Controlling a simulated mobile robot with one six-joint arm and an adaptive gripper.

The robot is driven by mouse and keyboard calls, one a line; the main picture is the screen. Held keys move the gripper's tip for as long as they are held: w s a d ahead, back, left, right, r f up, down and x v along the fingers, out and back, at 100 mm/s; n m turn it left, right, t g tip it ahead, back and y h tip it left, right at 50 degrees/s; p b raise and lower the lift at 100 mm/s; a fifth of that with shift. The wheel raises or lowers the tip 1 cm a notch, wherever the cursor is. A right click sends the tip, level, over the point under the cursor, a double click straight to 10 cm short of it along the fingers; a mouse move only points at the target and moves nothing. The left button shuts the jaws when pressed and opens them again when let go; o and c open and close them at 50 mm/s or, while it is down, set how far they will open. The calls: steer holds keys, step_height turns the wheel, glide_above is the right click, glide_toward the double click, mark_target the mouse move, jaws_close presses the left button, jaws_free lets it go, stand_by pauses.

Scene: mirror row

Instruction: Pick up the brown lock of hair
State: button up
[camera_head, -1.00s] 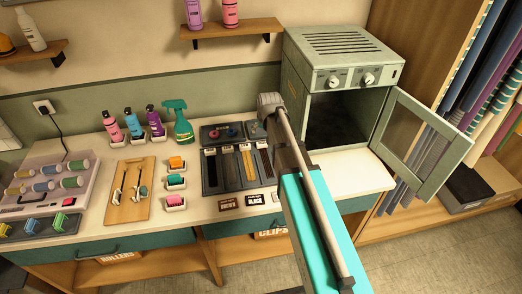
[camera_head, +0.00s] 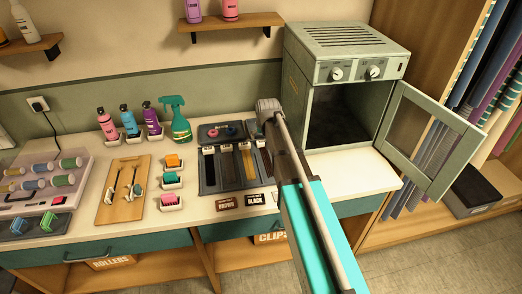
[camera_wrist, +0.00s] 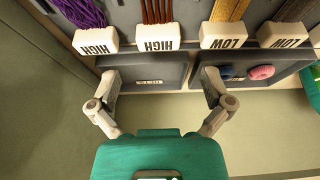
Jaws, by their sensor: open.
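A reddish-brown lock of hair (camera_wrist: 157,11) lies in the wrist view with a white clip marked HIGH (camera_wrist: 158,37) at its end. A purple lock (camera_wrist: 84,10) is on its left, a blond one (camera_wrist: 230,10) on its right, and a darker greyish-brown one (camera_wrist: 290,10) beyond. The dark hair tray (camera_head: 208,186) is on the counter in the head view, partly hidden by my arm. My gripper (camera_wrist: 161,80) is open and empty, its fingertips either side of the brown lock's clip line, short of the clip. It also shows in the head view (camera_head: 268,106).
A dark dish (camera_wrist: 145,78) lies between my fingers, and another with blue and pink rings (camera_wrist: 285,68) beside it. A grey cabinet (camera_head: 345,60) with its door open stands right of my arm. Bottles (camera_head: 180,127) and sponge holders (camera_head: 171,180) stand to the left.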

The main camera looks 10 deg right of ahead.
mark_target(262, 141)
stand_by(0.4)
steer(key=shift+b+x, duration=2.4)
steer(key=shift+x, duration=0.3)
steer(key=shift+d+r, duration=0.1)
steer(key=shift+c, duration=0.3)
steer(key=c, duration=1)
steer(key=shift+w+r, duration=0.1)
steer(key=shift+r, duration=0.05)
steer(key=shift+c, duration=0.2)
step_height(262, 141, up, 10)
steer(key=p, duration=1)
